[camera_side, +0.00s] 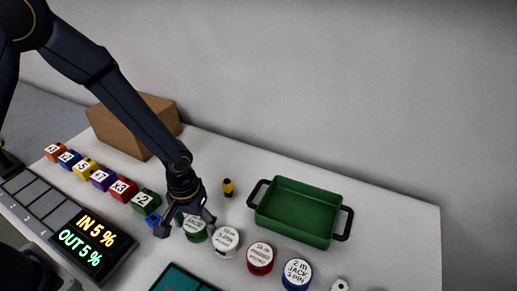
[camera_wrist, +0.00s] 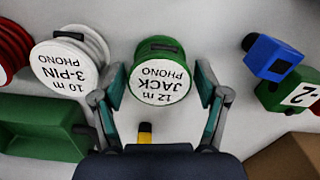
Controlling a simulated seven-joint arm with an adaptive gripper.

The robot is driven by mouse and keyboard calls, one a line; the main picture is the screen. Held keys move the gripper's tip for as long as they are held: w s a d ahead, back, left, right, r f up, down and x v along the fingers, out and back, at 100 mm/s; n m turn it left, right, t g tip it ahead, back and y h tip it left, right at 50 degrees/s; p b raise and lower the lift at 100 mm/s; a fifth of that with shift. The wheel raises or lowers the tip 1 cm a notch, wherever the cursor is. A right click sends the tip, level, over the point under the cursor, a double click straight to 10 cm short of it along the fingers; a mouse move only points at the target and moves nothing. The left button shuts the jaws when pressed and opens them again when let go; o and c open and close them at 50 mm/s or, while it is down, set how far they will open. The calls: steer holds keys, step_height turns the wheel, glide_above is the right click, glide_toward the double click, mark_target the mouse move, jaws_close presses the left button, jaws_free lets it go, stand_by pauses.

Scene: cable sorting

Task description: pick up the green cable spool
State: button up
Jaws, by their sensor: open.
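The green cable spool (camera_wrist: 162,80) has a white label reading "12 m JACK PHONO" and lies label up in the wrist view. In the side view the green spool (camera_side: 195,230) is partly hidden under my gripper (camera_side: 184,224). In the wrist view my gripper (camera_wrist: 160,92) is open, with one teal-padded finger on each side of the spool. The spool appears between the fingertips. I cannot tell whether either finger touches it.
A white spool (camera_side: 226,239) stands close beside the green one, then a red spool (camera_side: 260,257) and a blue spool (camera_side: 296,272). A green tray (camera_side: 296,212), a small yellow-black object (camera_side: 228,188), numbered blocks (camera_side: 124,189) and a cardboard box (camera_side: 130,125) are around.

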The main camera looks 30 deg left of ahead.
steer(key=shift+f, duration=0.35)
steer(key=shift+c, duration=0.4)
steer(key=c, duration=0.9)
steer(key=shift+c, duration=0.2)
